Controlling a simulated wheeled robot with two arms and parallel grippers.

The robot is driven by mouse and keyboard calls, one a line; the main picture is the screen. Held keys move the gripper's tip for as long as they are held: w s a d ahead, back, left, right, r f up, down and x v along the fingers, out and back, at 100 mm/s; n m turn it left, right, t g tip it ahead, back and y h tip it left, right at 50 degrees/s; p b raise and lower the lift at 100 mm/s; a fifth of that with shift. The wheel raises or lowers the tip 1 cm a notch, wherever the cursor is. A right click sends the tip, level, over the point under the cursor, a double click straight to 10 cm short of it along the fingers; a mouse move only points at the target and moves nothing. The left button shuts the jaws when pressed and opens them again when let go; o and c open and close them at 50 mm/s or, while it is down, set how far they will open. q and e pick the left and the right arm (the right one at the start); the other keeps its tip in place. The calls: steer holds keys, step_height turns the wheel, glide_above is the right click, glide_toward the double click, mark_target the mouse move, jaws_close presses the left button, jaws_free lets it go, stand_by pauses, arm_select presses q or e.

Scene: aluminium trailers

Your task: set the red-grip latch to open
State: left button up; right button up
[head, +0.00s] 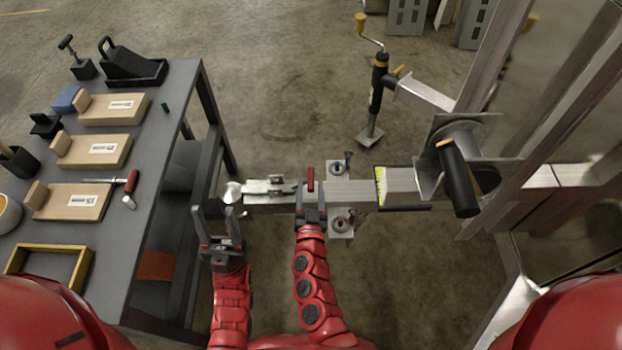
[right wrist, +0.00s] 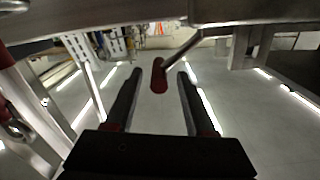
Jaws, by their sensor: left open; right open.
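The red-grip latch (head: 310,175) is on the aluminium trailer tongue, its red grip standing out near the bolted plate. In the right wrist view the red grip (right wrist: 159,76) hangs on a bare metal rod between the fingertips of my right gripper (right wrist: 159,78), with visible gaps on both sides. My right gripper (head: 311,192) is open at the latch in the head view. My left gripper (head: 218,205) is open and empty, close to the coupler end (head: 233,190) of the tongue; I cannot tell whether it touches.
A grey workbench (head: 170,110) with wooden blocks, a screwdriver (head: 128,185) and a yellow frame (head: 85,265) stands at the left.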

mark_target(312, 181)
steer(key=shift+w+d+b, duration=0.1)
steer(key=shift+w+b, duration=0.2)
steer(key=shift+w, duration=1.7)
jaws_close()
steer(key=shift+d, duration=0.1)
